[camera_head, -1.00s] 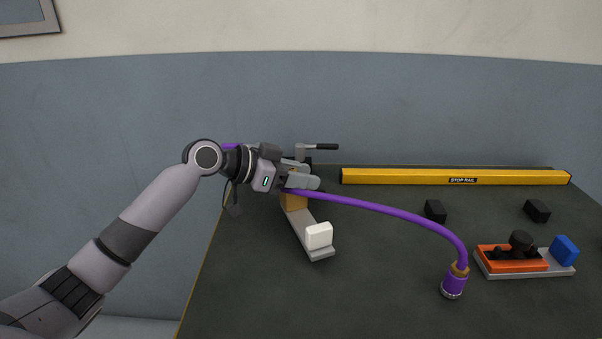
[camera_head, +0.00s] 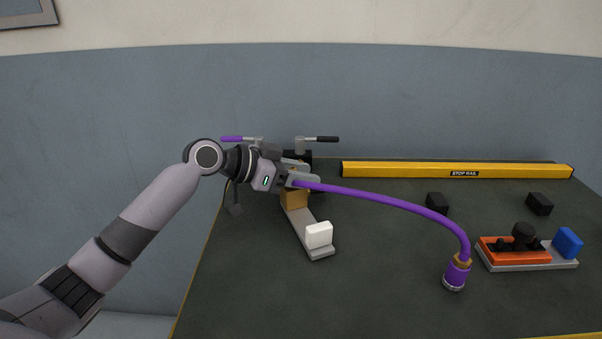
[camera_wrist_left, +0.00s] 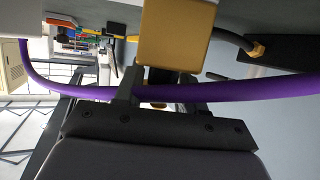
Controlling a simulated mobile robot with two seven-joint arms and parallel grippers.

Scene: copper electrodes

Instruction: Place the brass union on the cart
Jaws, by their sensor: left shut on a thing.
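My left gripper (camera_head: 303,181) is shut on a purple hose (camera_head: 390,203) above the dark tabletop (camera_head: 350,300). The hose curves right and down to a purple fitting (camera_head: 454,278) with a brass-coloured collar (camera_head: 462,262), low on the right. In the left wrist view the hose (camera_wrist_left: 230,90) crosses in front of the gripper. That view also shows a brass-coloured hex piece (camera_wrist_left: 256,49) at the end of a dark hose. I cannot tell which brass part is the union, or which surface is the cart. My right gripper is not in view.
A grey bracket (camera_head: 318,252) with a tan block (camera_head: 294,198) and a white block (camera_head: 319,235) lies below my gripper. Behind are a purple handle (camera_head: 234,139), a black handle (camera_head: 326,139) and a yellow stop rail (camera_head: 420,170). An orange fixture (camera_head: 510,257) stands right.

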